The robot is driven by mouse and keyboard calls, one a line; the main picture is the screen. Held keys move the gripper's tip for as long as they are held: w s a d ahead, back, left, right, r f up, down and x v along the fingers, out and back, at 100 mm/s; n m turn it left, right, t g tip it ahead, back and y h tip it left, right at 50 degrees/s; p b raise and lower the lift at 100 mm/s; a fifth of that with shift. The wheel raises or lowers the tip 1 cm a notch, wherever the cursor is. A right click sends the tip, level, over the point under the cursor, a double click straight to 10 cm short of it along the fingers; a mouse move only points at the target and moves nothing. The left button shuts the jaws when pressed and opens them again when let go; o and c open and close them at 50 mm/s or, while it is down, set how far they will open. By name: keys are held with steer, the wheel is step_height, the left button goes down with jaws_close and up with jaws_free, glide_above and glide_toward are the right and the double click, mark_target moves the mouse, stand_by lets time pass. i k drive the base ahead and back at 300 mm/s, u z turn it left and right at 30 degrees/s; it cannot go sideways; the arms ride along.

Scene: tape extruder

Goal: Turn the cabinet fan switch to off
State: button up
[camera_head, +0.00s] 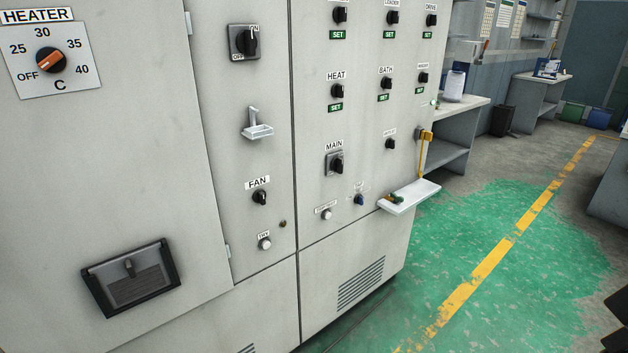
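The fan switch (260,198) is a small black rotary knob under a white "FAN" label (257,182), on the narrow grey cabinet panel left of centre. Its handle looks roughly upright; no position marks are readable around it, so I cannot tell its setting. Nothing touches it. Dark shapes (615,312) poke in at the lower right edge and may be part of my gripper, far from the switch; they are too cut off to tell whether it is open or shut.
A heater dial (51,60) is at left. A white shelf (410,197) juts out at right. Green floor (480,250) is clear.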

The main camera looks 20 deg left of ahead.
mark_target(259, 196)
steer(key=i, duration=0.9)
steer(key=u, duration=0.6)
steer(key=i, duration=0.7)
steer(key=u, duration=0.65)
